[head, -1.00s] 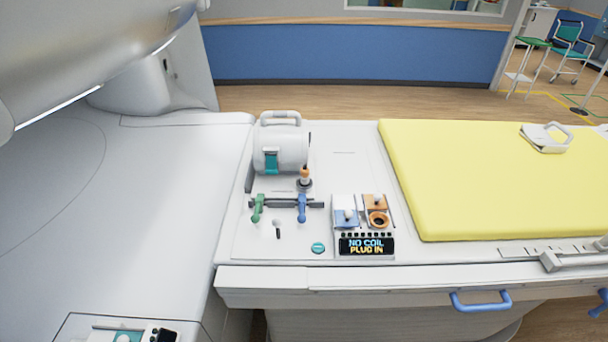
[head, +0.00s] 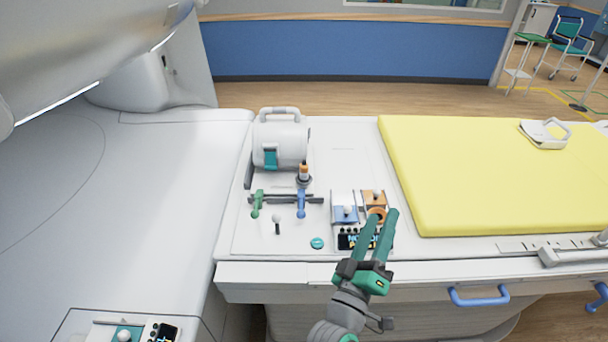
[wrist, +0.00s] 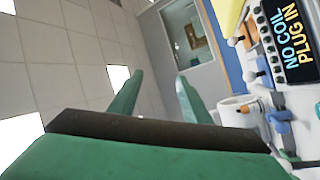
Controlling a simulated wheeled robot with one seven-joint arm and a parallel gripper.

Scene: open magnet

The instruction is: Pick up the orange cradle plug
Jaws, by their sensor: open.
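The orange cradle plug (head: 304,169) stands upright on a dark round base, just right of the white cylindrical unit (head: 280,146), in the head view. My gripper (head: 379,213) has come up from the lower right, its two green fingers apart with nothing held between them. The fingers are over the socket panel, to the right of the plug and nearer the front, clearly apart from it. They partly cover the orange socket (head: 376,213) and the display.
The display (wrist: 286,40) reads "NO COIL PLUG IN" in the wrist view. The yellow mattress (head: 480,190) lies right.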

